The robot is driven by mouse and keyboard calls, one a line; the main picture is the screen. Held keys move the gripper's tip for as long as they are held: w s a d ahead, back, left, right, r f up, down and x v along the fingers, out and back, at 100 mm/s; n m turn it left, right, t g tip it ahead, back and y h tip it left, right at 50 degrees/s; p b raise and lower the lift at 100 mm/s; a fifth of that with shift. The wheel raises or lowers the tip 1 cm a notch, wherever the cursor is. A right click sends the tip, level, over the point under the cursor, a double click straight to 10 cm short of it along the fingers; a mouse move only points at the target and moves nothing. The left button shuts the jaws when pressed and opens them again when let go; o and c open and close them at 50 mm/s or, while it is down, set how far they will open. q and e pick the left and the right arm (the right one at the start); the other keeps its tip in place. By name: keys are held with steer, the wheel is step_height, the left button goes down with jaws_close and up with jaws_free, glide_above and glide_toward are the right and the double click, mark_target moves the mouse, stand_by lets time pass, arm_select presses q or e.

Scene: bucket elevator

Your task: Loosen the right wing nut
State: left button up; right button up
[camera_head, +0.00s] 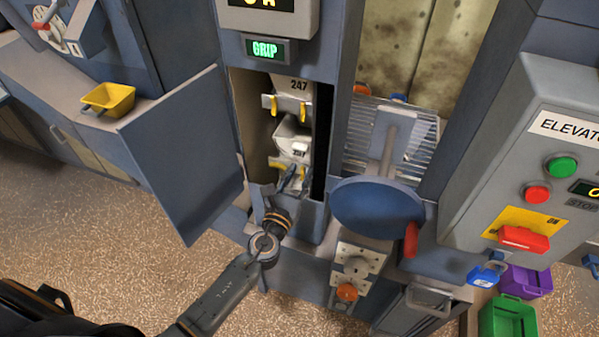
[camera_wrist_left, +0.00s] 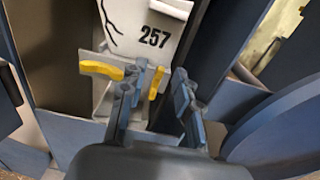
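The bucket marked 257 (camera_wrist_left: 160,22) is white with a dark crack in its face and fills the top of the left wrist view. Its yellow right wing nut (camera_wrist_left: 156,84) stands nearly upright; its yellow left wing nut (camera_wrist_left: 100,70) lies sideways. My left gripper (camera_wrist_left: 159,88) is open, with one finger on each side of the right wing nut and a visible gap at least on the right. Whether the left finger touches it, I cannot tell. In the head view my left gripper (camera_head: 290,180) reaches into the opening at the lower bucket (camera_head: 290,135). My right gripper is out of view.
Another bucket, marked 247 (camera_head: 297,86), hangs above with its own yellow wing nuts. An open door (camera_head: 185,155) stands left of the opening. A round blue cover (camera_head: 377,208) is to the right. A yellow bucket (camera_head: 108,97) sits at the far left.

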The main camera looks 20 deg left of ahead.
arm_select(q)
steer(key=shift+w, duration=0.3)
jaws_close()
